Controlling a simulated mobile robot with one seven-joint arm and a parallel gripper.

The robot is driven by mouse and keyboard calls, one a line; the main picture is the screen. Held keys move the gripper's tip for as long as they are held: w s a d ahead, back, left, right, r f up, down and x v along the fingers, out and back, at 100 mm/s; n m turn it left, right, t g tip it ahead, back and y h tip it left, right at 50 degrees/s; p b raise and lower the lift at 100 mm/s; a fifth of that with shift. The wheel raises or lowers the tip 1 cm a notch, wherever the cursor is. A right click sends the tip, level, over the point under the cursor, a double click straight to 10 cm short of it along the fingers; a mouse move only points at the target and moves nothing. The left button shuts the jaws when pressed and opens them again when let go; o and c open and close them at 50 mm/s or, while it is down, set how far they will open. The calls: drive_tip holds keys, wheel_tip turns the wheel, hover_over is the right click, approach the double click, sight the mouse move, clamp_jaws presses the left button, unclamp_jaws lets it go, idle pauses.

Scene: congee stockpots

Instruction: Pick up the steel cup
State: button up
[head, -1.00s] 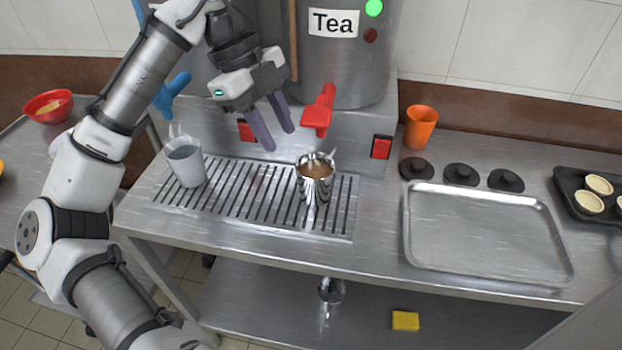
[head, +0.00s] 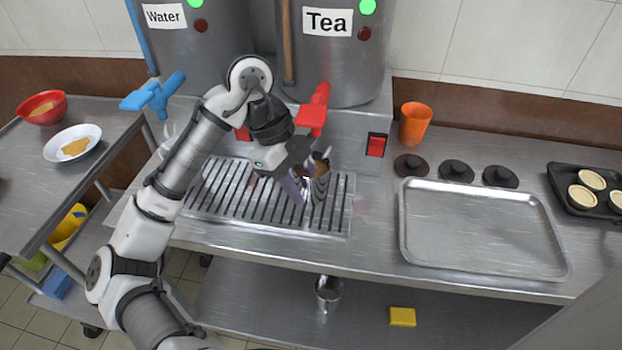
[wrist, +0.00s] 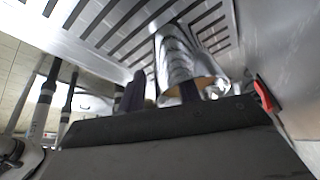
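A shiny steel cup (head: 320,188) with brown liquid stands upright on the slotted drip tray, under the red tap of the Tea urn. My gripper (head: 300,178) is low over the tray at the cup's left side, its fingers pointing down and partly covering the cup. In the wrist view the cup (wrist: 176,62) appears close ahead, with its brown liquid near the fingers. The fingers (wrist: 160,92) are apart, and one overlaps the cup's mouth; I cannot tell whether it touches or reaches inside. The cup is not clearly between them.
The red tap (head: 314,110) hangs close above the cup. An orange cup (head: 415,124), dark lids (head: 456,171) and an empty metal tray (head: 480,235) are to the right. Another steel cup (head: 328,292) and a yellow sponge (head: 402,317) are on the lower shelf.

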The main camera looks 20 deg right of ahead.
drive_tip(key=shift+f, duration=0.15)
clamp_jaws()
drive_tip(key=shift+r, duration=0.2)
idle(0.3)
